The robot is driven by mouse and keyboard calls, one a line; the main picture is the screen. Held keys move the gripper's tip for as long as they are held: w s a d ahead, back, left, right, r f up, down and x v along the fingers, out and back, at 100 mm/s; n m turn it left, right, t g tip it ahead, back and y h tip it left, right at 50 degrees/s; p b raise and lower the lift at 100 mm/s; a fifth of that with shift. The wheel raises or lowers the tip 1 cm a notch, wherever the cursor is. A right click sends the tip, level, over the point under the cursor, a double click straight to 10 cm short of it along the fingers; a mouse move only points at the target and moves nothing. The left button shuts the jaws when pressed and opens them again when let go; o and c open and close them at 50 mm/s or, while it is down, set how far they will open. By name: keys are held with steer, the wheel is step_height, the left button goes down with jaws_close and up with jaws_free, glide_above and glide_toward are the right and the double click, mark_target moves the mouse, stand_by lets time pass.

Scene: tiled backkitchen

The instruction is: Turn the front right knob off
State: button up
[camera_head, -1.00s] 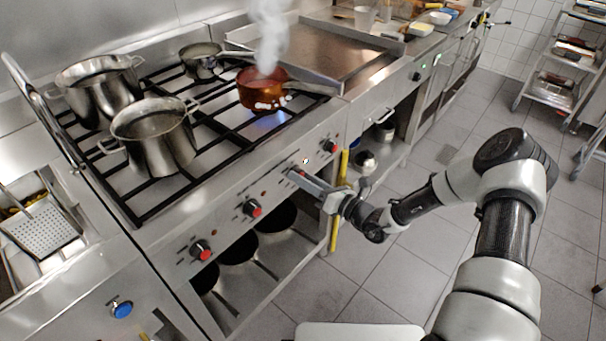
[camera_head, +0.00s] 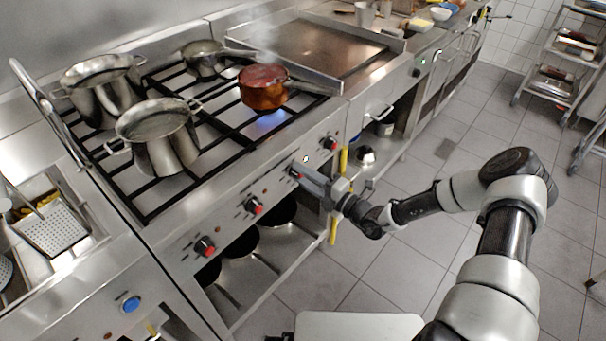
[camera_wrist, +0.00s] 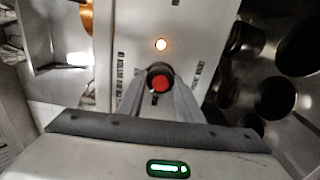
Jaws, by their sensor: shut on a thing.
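A stove front carries a row of black knobs with red caps. My gripper (camera_head: 304,175) reaches the panel from the right and is shut on one red-capped knob (camera_head: 295,172), the second from the right. The rightmost knob (camera_head: 329,142) is free. A blue flame (camera_head: 268,118) burns under the copper pot (camera_head: 262,88) at the right of the burners. Part of the held knob is hidden by the fingers.
Steel pots (camera_head: 157,135) stand on the left burners, and a small pan (camera_head: 203,58) at the back. A flat griddle (camera_head: 325,48) lies to the right. Dark pans (camera_head: 240,243) sit on the shelf below. The tiled floor (camera_head: 400,270) to the right is open around my arm.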

steer(key=m, duration=1.1)
steer(key=shift+m, duration=0.4)
stand_by(0.3)
steer(key=o, duration=1)
steer(key=shift+o, duration=0.2)
steer(key=shift+d, duration=0.15)
steer(key=p+v, duration=0.1)
steer(key=v, duration=1.6)
steer(key=shift+s, duration=0.2)
